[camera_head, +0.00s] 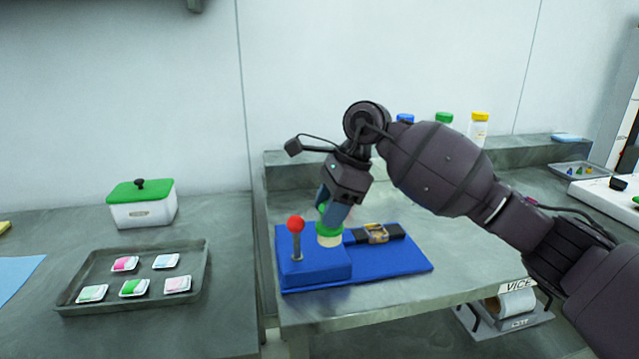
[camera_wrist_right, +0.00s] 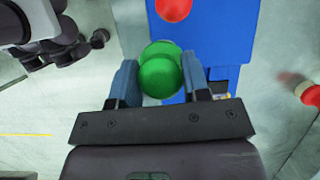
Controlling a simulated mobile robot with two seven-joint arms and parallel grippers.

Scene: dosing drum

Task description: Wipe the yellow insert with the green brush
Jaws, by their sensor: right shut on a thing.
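The green brush (camera_head: 330,229) has a round green body and a pale cream bristle end pointing down. My right gripper (camera_head: 332,207) is shut on the brush and holds it upright by its top, over the blue fixture. In the right wrist view the round green brush top (camera_wrist_right: 160,70) sits between the two fingers of the gripper (camera_wrist_right: 160,82). The yellow insert (camera_head: 377,234) lies in a dark holder just right of the brush. Whether the bristles touch anything below is unclear. My left gripper is not recognisable in either view.
The blue fixture (camera_head: 312,270) carries a lever with a red ball (camera_head: 296,224) close left of the brush. Several capped bottles (camera_head: 479,128) stand behind my right arm. A tray (camera_head: 75,297) with small packets and a green-lidded box (camera_head: 142,207) are on the left bench.

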